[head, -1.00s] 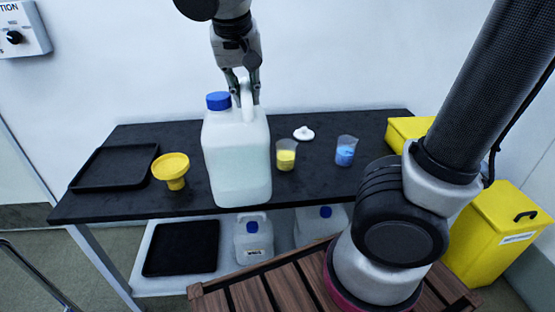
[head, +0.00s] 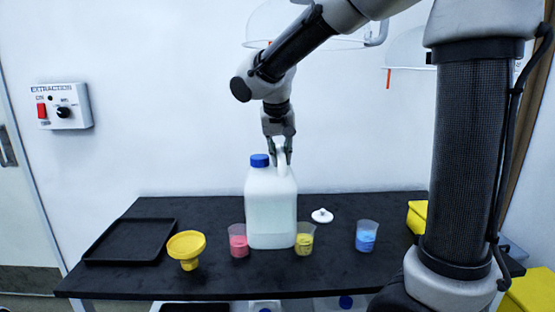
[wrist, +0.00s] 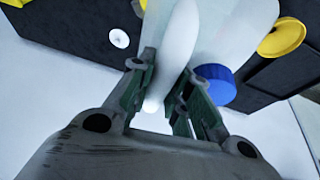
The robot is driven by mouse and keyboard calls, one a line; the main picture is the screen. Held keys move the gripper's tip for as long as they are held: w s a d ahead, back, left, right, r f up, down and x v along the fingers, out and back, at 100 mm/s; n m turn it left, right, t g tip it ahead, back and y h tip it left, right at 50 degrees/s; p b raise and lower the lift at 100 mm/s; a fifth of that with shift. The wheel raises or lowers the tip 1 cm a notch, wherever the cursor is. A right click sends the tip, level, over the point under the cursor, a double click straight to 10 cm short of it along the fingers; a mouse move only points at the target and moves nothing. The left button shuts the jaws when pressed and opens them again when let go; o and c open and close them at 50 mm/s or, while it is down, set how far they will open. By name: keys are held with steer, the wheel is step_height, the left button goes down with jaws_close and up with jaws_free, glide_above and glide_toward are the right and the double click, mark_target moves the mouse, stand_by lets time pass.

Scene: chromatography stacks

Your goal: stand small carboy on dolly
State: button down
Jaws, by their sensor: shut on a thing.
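A translucent white carboy (head: 270,212) with a blue cap (head: 259,160) is upright over the middle of the black bench, between the pink and yellow beakers. My gripper (head: 279,152) is above it, shut on its white handle. In the wrist view the fingers (wrist: 160,100) close around the handle (wrist: 175,55), and the blue cap (wrist: 216,84) is just beside them. I cannot tell whether the carboy's base touches the bench. Parts of smaller white containers (head: 265,306) show below the bench's front edge. I cannot make out a dolly.
On the black bench (head: 330,270) are a black tray (head: 130,241), a yellow funnel (head: 186,247), beakers of pink (head: 239,241), yellow (head: 304,240) and blue (head: 366,236), and a white lid (head: 322,215). Yellow bins (head: 530,292) stand at right. Clear hoods (head: 410,55) hang above.

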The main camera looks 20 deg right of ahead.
steer(key=shift+w+d+r, duration=0.1)
steer(key=shift+w+d, duration=0.2)
steer(key=shift+w, duration=0.2)
steer(key=shift+w+d, duration=0.25)
steer(key=shift+w, duration=0.2)
step_height(320, 180, down, 12)
steer(key=c, duration=1.3)
jaws_free()
steer(key=shift+s, duration=0.15)
